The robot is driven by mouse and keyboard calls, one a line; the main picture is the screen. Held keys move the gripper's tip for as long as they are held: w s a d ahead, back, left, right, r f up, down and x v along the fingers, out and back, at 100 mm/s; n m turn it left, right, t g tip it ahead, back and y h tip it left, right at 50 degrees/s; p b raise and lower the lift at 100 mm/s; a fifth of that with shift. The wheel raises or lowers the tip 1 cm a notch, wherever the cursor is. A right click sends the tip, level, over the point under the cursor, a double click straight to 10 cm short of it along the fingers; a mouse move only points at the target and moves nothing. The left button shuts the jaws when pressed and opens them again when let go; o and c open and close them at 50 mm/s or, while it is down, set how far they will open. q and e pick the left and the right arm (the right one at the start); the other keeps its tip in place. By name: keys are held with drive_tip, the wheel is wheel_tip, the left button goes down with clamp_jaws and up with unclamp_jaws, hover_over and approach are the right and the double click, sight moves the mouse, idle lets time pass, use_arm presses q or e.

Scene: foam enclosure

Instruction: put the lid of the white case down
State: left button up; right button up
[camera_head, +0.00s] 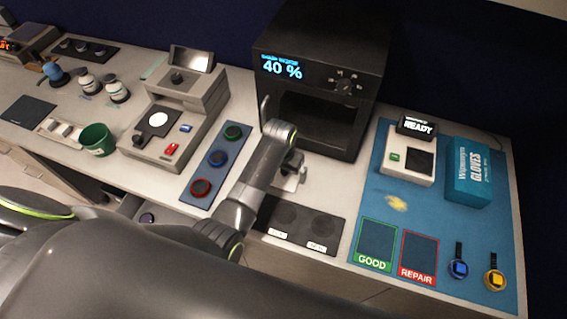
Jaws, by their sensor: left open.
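My left gripper (290,170) is in front of the black oven-like box, low over the pale counter, with its arm reaching up from the bottom left. It is open. A small pale shape (288,182) shows right at its fingers, partly hidden by them. I cannot tell whether this is the white case or how its lid stands. No other thing in view is clearly a white case with a lid. My right gripper is not in view.
The black box (325,70) reads 40 %. A dark two-spot pad (303,226) lies just in front of the gripper. A button strip (216,160) and grey device (165,140) stand left. A blue mat (390,205) with a READY device and glove box (468,172) lies right.

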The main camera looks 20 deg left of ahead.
sight(282, 174)
use_arm(q)
wheel_tip(282, 174, up, 12)
drive_tip(key=s+b, duration=0.1)
drive_tip(key=b, duration=0.1)
drive_tip(key=shift+s, duration=0.25)
drive_tip(key=shift+a+f, duration=0.1)
idle(0.3)
